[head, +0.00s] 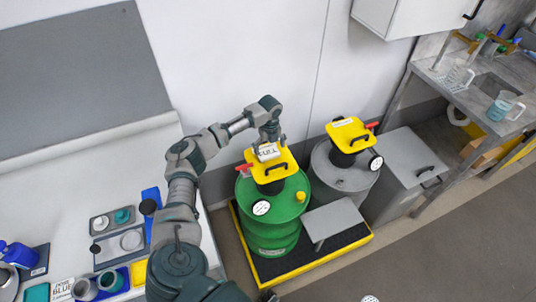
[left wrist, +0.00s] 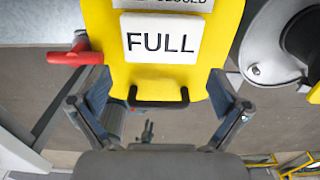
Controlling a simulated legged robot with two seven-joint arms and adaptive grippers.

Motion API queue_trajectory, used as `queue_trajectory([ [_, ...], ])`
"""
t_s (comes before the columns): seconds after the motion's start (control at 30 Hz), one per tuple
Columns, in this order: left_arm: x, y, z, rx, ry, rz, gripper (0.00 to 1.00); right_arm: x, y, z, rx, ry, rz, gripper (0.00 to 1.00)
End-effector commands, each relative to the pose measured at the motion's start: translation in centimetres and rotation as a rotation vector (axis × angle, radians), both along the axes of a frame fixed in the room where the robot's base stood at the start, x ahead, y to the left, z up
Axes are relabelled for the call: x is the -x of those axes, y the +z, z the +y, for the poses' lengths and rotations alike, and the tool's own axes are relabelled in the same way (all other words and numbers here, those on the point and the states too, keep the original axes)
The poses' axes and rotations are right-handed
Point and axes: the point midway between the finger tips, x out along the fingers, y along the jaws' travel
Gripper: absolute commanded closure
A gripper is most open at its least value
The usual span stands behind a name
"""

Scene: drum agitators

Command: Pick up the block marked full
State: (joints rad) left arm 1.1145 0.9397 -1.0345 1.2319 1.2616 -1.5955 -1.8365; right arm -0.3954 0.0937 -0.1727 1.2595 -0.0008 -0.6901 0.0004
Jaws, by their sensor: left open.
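The white block marked FULL (head: 268,152) lies on the yellow lid (head: 287,162) of the green drum's top fitting. In the left wrist view the block (left wrist: 160,38) rests on the yellow lid (left wrist: 100,22), its lettering upright and facing the camera. My left gripper (head: 270,138) is above the block in the head view, its fingertips partly unclear. In the left wrist view my left gripper (left wrist: 160,82) is open, with one finger on each side of the lid's lower part. The block is beyond the fingertips, and nothing is held. My right gripper is not clearly seen.
The green drum (head: 270,225) stands on a yellow-edged platform (head: 335,248). A grey drum (head: 342,182) with another yellow lid (head: 350,132) is beside it. A red handle (left wrist: 75,52) sticks out left of the near lid, and a black handle (left wrist: 158,103) is at its lower edge.

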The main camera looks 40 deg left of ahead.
Motion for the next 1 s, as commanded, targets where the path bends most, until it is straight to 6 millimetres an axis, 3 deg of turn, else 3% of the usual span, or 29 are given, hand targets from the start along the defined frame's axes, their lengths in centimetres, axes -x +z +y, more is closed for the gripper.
queue_trajectory([
  [0.23,-0.2,-3.8,0.1,0.0,-0.001,0.002,0.0,-0.9,0.6,0.2,-0.002,-0.001,-0.008,0.6],
  [0.53,-0.1,-4.3,0.2,0.0,-0.001,0.0,0.0,-1.2,0.9,0.0,0.0,-0.003,-0.009,0.6],
  [0.7,-0.1,-4.3,0.2,0.0,-0.001,0.001,0.41,-0.8,0.7,0.0,0.0,-0.003,-0.004,0.6],
  [1.0,-0.2,-4.0,0.2,0.0,-0.001,0.0,0.42,-0.7,0.8,0.0,0.0,-0.003,-0.004,0.6],
])
